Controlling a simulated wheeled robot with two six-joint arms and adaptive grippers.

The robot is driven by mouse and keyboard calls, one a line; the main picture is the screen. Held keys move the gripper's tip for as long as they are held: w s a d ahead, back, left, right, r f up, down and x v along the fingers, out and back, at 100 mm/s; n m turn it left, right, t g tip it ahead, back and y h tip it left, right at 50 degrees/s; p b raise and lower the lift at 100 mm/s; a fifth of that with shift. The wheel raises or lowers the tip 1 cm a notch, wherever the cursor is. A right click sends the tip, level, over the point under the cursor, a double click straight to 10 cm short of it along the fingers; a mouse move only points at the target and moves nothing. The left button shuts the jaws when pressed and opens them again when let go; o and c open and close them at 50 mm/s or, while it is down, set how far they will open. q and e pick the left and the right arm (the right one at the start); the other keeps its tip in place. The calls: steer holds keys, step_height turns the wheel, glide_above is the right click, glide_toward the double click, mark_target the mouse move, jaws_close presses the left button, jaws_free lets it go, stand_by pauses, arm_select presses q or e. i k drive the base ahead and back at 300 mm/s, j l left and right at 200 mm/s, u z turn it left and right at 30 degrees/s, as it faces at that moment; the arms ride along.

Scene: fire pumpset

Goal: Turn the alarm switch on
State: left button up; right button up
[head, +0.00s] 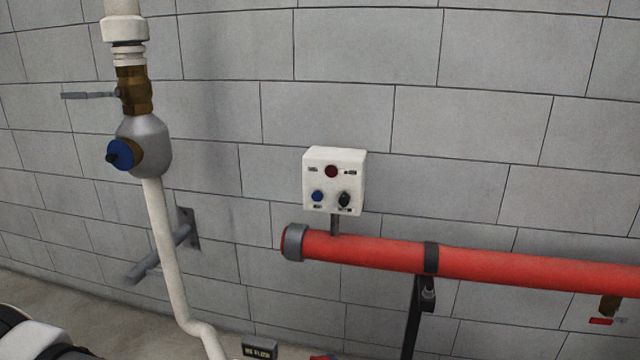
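A white alarm box (320,180) stands on a short grey stem above the red pipe, in front of the block wall, in the head view. Its face has a dark red round lamp or button (331,171) at the top, a blue knob (317,196) at lower left and a black switch knob (344,199) at lower right. The labels are too small to read, and I cannot tell the switch's setting.
A thick red pipe (520,270) runs right from below the box, held by a black bracket (414,315). On the left, a white vertical pipe (163,245) carries a brass valve (133,92) with a grey lever and a blue-capped fitting (122,155). Space before the box is clear.

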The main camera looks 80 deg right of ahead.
mark_target(344, 199)
steer(key=z, duration=2.75)
